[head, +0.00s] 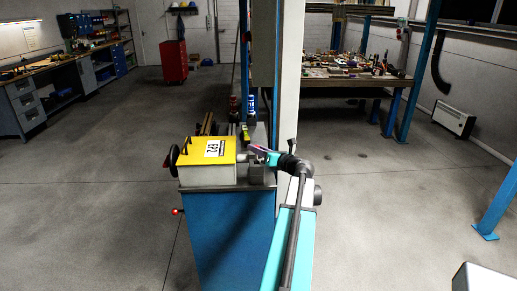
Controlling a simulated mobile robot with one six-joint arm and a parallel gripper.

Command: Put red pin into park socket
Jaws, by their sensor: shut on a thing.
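My gripper (256,149) is small in the head view, at the top of the blue cabinet (228,235), just right of the yellow box labelled EP2 (208,150). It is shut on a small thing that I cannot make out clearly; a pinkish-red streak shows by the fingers. I cannot tell whether this is the red pin. A grey metal block (256,174) sits just below the gripper. I cannot pick out the park socket. A red knob (177,211) sticks out from the cabinet's left side.
A pale column (288,80) stands close behind my gripper. A cluttered table (345,82) is at the back right and a workbench (30,72) at the back left. A red tool cart (174,62) stands at the back.

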